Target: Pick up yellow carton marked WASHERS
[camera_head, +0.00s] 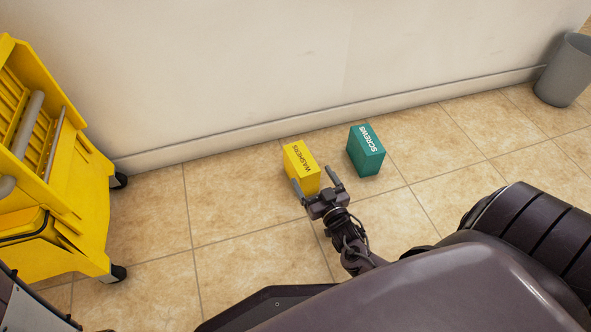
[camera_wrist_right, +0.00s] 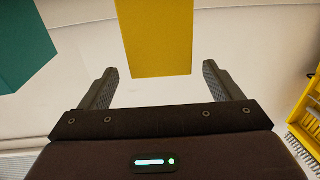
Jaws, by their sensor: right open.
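The yellow carton marked WASHERS (camera_head: 301,167) stands on the tiled floor near the wall. My right gripper (camera_head: 317,184) is open at the near side of the carton, its two fingers pointing toward it. In the right wrist view the yellow carton (camera_wrist_right: 157,38) appears ahead, in line with the space between the open fingers (camera_wrist_right: 157,84). Nothing is held between the fingers. My left gripper is not in view.
A teal carton marked SCREWS (camera_head: 365,152) stands just right of the yellow one. A yellow mop wringer cart (camera_head: 88,200) is at the left. A grey bin (camera_head: 565,72) stands at the far right by the wall (camera_head: 230,70). Floor between cart and cartons is clear.

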